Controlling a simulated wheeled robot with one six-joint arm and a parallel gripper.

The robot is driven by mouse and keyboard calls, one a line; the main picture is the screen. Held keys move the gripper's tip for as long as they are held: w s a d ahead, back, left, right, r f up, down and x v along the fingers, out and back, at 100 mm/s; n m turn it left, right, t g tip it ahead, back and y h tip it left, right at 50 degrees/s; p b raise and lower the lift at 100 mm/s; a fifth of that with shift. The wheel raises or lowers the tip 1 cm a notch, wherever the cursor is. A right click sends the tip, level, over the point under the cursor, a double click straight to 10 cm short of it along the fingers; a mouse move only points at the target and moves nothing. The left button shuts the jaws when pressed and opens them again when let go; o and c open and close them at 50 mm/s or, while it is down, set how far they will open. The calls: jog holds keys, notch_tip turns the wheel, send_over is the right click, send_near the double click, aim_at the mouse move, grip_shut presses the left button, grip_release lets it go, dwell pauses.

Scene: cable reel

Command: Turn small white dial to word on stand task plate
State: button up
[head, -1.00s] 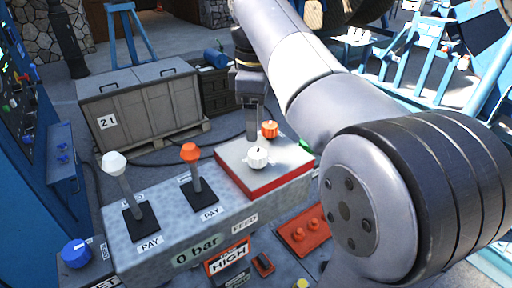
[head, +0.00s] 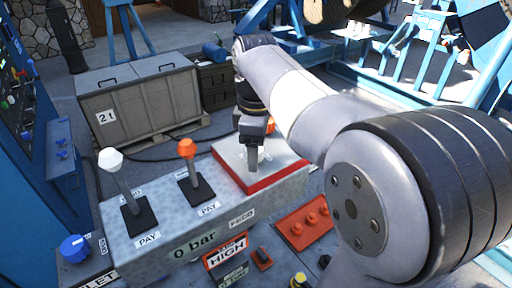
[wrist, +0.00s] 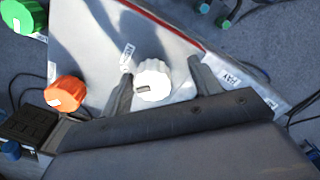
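The small white dial (wrist: 152,82) sits on the pale, red-edged task plate (wrist: 85,45). Its dark pointer mark faces left in the wrist view. A small word label (wrist: 127,57) lies just left of the dial; its text is too small to read. My gripper (wrist: 160,70) is open, one finger on each side of the dial. The left finger is close to the dial and a gap shows at the right one; I cannot tell whether either touches. In the head view my gripper (head: 252,158) hides most of the dial, and the plate's red edge (head: 275,180) shows.
White-knobbed (head: 111,160) and orange-knobbed (head: 186,149) levers stand on the grey console left of the plate. A red panel (head: 309,228) lies in front.

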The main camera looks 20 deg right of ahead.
jog(key=shift+w+a, duration=0.15)
jog(key=shift+w, duration=0.05)
jog(key=shift+c, duration=1.4)
jog(key=shift+w+f, duration=0.1)
jog(key=shift+w, duration=0.05)
jog(key=c, duration=0.7)
jog(key=shift+o, duration=0.5)
jog(key=shift+m, duration=0.3)
jog(key=m, duration=0.3)
jog(key=shift+s+m, duration=0.2)
jog(key=shift+m, duration=2.4)
jog(key=shift+c, duration=0.4)
